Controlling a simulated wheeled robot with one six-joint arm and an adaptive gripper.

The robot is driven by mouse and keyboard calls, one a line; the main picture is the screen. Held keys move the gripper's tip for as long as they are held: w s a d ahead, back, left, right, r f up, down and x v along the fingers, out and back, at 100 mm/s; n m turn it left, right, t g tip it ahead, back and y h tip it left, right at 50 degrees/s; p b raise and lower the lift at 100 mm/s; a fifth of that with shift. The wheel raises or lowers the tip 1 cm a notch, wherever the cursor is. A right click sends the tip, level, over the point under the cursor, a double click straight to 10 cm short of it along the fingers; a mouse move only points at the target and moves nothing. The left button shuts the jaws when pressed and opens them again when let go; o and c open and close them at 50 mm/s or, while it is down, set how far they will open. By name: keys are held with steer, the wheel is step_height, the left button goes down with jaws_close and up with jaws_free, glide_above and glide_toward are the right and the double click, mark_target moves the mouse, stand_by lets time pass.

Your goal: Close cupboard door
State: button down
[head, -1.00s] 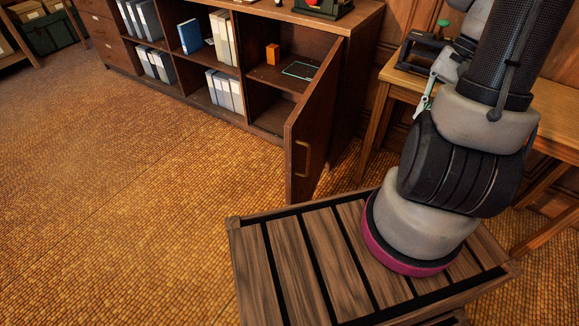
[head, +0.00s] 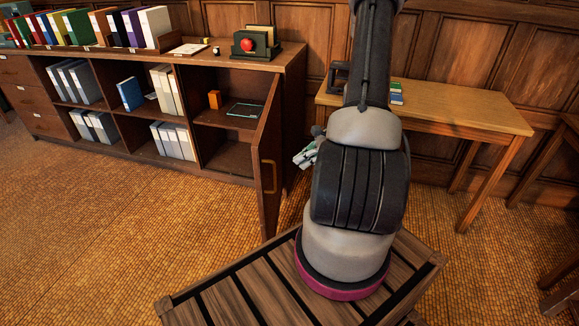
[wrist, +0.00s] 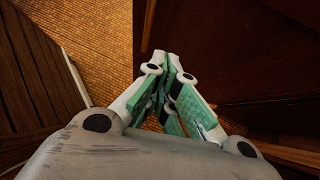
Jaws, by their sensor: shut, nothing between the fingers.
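The brown cupboard door (head: 267,160) stands open at the right end of the long low cupboard (head: 232,64), swung out toward me. Its brass handle (head: 269,176) shows on the face toward me. My gripper (head: 301,157) is just right of the door, partly hidden by my arm. In the wrist view my gripper (wrist: 172,62) has its green-padded fingers together and empty. Dark wood fills the right of that view; I cannot tell whether the fingers touch it.
A wooden table (head: 460,113) with small books (head: 396,93) stands right of the cupboard. The tan floor (head: 120,225) left of the door is clear.

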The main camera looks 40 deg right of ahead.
steer(key=shift+w+a+r+x, duration=0.2)
steer(key=shift+a+r+x, duration=0.1)
steer(key=shift+x, duration=1.6)
steer(key=shift+w+a+r+x, duration=0.2)
steer(key=shift+r+x, duration=0.15)
steer(key=shift+x, duration=1.5)
steer(key=shift+w+a+r+x, duration=0.2)
steer(key=shift+a+r+x, duration=0.1)
steer(key=shift+x, duration=1.6)
